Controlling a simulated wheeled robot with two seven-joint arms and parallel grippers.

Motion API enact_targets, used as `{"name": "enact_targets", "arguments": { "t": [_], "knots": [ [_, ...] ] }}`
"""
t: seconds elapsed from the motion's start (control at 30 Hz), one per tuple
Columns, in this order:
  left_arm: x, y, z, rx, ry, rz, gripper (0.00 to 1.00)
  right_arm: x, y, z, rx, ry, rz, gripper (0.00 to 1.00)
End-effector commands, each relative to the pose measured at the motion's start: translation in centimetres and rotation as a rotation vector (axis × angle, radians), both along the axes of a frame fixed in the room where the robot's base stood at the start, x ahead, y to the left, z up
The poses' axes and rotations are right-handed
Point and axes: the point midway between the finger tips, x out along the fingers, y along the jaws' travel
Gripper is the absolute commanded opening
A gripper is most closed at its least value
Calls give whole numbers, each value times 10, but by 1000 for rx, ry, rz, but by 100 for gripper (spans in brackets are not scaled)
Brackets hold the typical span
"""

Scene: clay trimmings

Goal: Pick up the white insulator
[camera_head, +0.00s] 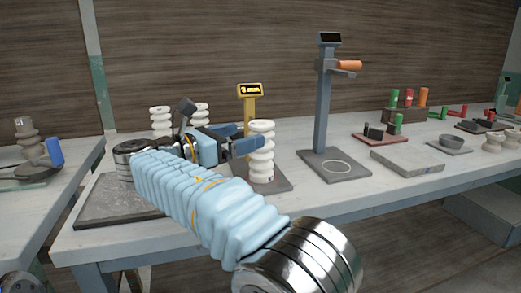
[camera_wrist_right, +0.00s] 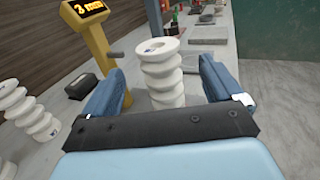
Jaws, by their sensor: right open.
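A white ribbed insulator (camera_head: 262,155) stands upright on the workbench, in front of a yellow post. My right gripper (camera_head: 245,140) is at its left side in the head view, fingers toward it. In the right wrist view the insulator (camera_wrist_right: 161,72) stands upright ahead, between the directions of the two open blue fingers (camera_wrist_right: 160,92). I cannot tell whether either finger touches it. Two more white insulators (camera_head: 160,121) (camera_head: 200,114) stand behind my arm, partly hidden by it. My left gripper is not in view.
The yellow post with a lit display (camera_head: 249,92) stands just behind the insulator. A blue-grey stand (camera_head: 323,100) with an orange handle is to its right. A grey slab (camera_head: 407,161) and small coloured items lie farther right. Bare bench shows in front.

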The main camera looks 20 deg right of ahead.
Motion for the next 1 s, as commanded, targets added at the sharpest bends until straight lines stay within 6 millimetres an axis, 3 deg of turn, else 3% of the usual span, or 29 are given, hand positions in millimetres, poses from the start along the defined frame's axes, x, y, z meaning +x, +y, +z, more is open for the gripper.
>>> {"name": "enact_targets", "arguments": {
  "t": [0.1, 0.37, 0.63, 0.87, 1.0],
  "knots": [
    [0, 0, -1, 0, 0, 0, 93, 8, -19, 0, 0, 0, -1, 93],
    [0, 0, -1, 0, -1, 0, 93, 17, -36, 0, 0, 0, -1, 93],
    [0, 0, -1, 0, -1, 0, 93, 34, -73, -1, 1, 0, -2, 93],
    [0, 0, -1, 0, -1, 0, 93, 36, -76, -1, 0, 0, 1, 93],
    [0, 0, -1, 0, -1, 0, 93, 36, -76, -1, 0, 0, 0, 73]
  ]
}}
